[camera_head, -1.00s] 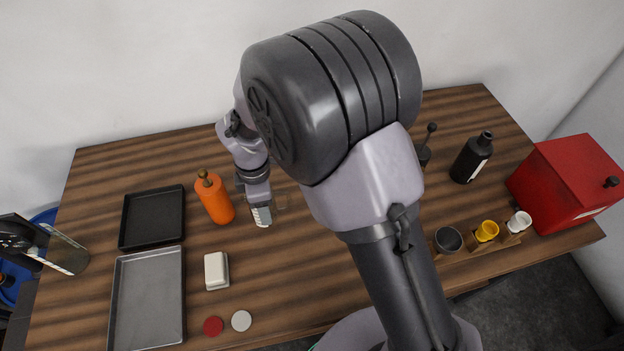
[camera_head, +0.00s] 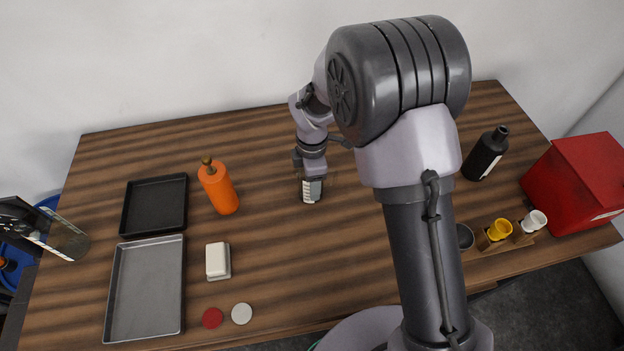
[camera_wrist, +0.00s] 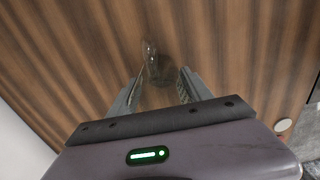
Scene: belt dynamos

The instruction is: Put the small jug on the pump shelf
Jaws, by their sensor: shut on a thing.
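The small jug looks like a clear glass vessel (camera_wrist: 152,62) between the fingertips of my gripper (camera_wrist: 162,77) in the wrist view. Its outline is faint against the wood. In the head view my gripper (camera_head: 312,190) is over the middle of the table, pointing down, and largely hides the jug. The gripper is shut on the jug. I cannot tell how far the jug is above the tabletop. I cannot make out for certain which thing is the pump shelf.
An orange pump bottle (camera_head: 218,188) stands left of my gripper. On the right are a black bottle (camera_head: 484,154), a cup rack (camera_head: 500,244) and a red box (camera_head: 580,180). The table middle (camera_head: 290,260) is clear.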

